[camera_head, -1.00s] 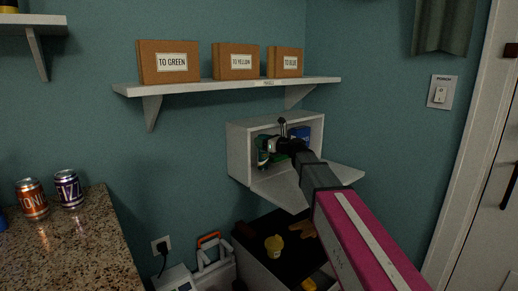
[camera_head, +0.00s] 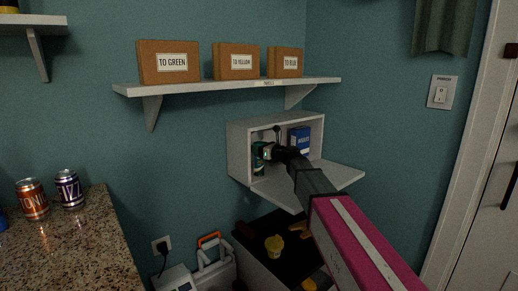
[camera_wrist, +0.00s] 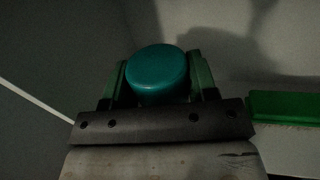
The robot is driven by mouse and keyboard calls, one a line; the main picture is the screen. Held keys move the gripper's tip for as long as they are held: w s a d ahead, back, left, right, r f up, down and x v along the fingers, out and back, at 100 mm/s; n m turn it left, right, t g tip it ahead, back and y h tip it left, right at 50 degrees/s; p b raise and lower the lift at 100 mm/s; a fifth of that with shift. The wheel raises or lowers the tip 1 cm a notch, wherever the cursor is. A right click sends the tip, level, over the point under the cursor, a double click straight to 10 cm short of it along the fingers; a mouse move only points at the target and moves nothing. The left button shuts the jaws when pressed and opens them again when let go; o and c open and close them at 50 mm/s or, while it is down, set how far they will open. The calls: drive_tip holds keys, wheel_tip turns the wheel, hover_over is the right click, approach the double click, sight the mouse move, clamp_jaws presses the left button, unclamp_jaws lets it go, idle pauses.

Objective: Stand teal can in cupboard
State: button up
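The teal can (camera_head: 259,160) is upright inside the left part of the white wall cupboard (camera_head: 238,143), whose door is folded down. In the wrist view the can's round teal top (camera_wrist: 157,68) sits between my two green fingers. My gripper (camera_head: 262,152) reaches into the cupboard and is shut on the can, with a finger close against each side. The can's base is mostly hidden in the head view, so I cannot tell whether it touches the cupboard floor.
A blue box (camera_head: 299,139) stands in the cupboard's right part. A green and white thing (camera_wrist: 283,107) is right of my gripper in the wrist view. The lowered door (camera_head: 340,173) lies beneath my arm. A shelf (camera_head: 225,87) with three boxes hangs above.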

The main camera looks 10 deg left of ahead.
drive_tip(key=o, duration=0.4)
drive_tip(key=shift+c, duration=0.2)
drive_tip(key=shift+r, duration=0.1)
drive_tip(key=v, duration=1.2)
